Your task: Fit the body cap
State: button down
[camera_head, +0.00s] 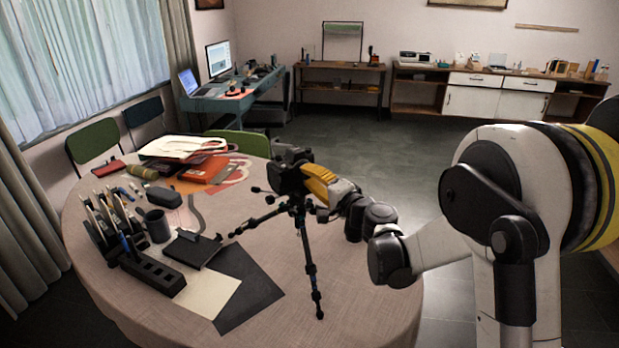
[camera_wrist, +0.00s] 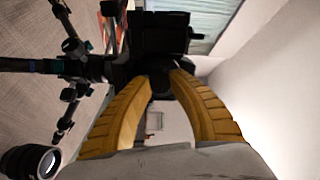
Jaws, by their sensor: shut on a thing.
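A black camera (camera_head: 289,172) sits on top of a black tripod (camera_head: 308,245) that stands on the round table. My gripper (camera_head: 307,174), with yellow fingers, reaches the camera from the right. In the wrist view the camera (camera_wrist: 165,33) is at the top, with the tripod (camera_wrist: 70,68) running off to the left. My gripper (camera_wrist: 165,80) is shut on a small dark round piece (camera_wrist: 160,84), which looks like the body cap, right at the camera's front. Dark on dark, I cannot tell whether the cap is seated or just touching. The head view hides the cap.
The round table (camera_head: 345,300) carries a black organizer (camera_head: 152,272), a dark mug (camera_head: 157,225), papers and books to the left. A dark cylinder with a bright ring, like a lens (camera_wrist: 35,162), shows in the wrist view's lower left. The table's front right is clear.

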dwell(0.4)
jog(key=shift+m+b, duration=0.35)
jog(key=shift+m, duration=1.45)
jog(key=c, duration=1.2)
grip_release()
jog(key=shift+a, duration=0.1)
jog(key=shift+o, duration=0.3)
jog(key=shift+o, duration=0.7)
